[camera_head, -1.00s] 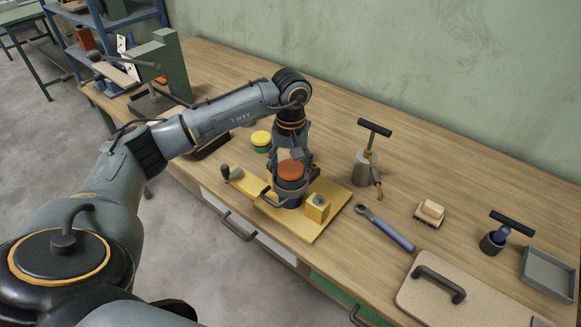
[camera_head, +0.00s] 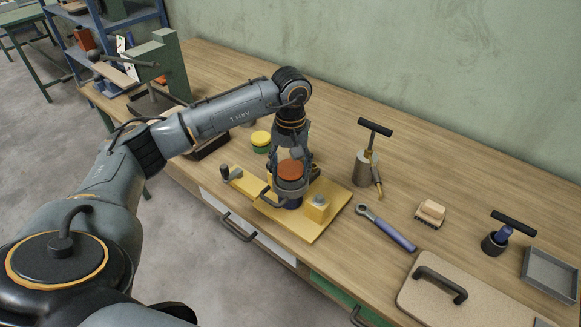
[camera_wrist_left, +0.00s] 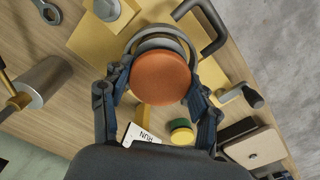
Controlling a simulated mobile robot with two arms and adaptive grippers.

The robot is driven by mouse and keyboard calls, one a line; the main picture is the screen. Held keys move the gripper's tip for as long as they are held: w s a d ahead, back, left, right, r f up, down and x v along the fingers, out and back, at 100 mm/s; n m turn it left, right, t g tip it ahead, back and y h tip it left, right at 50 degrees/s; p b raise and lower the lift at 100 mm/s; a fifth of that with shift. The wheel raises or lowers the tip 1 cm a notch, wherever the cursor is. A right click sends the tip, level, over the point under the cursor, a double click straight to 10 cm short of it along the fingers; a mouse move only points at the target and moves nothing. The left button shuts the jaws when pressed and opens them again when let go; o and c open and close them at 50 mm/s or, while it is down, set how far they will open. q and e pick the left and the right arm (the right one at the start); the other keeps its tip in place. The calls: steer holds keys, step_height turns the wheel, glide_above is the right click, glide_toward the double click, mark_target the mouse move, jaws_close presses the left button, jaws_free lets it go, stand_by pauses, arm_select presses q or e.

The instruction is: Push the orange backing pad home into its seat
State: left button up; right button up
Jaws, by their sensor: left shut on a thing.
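The orange backing pad (camera_head: 290,169) is a round disc, held between the fingers of my left gripper (camera_head: 290,176). In the left wrist view the pad (camera_wrist_left: 160,77) sits between the two dark fingertips of the gripper (camera_wrist_left: 160,90). A grey ring-shaped seat (camera_head: 289,186) is right below the pad, on a yellow fixture plate (camera_head: 318,233). In the left wrist view the ring (camera_wrist_left: 160,42) shows behind the pad's edge. I cannot tell how deep the pad sits in it. My right gripper is not in view.
A yellow and green round item (camera_head: 261,141) stands behind the fixture. A pump-like tool (camera_head: 366,166), a wrench (camera_head: 386,228), a brush (camera_head: 430,212) and a grey tray (camera_head: 548,274) are to the right. A board with a handle (camera_head: 460,300) lies at the front right.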

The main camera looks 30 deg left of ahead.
mark_target(291, 167)
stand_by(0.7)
arm_select(q)
steer(key=shift+f+b, duration=0.7)
steer(key=shift+b, duration=0.25)
steer(key=o, duration=1.5)
step_height(291, 167, up, 12)
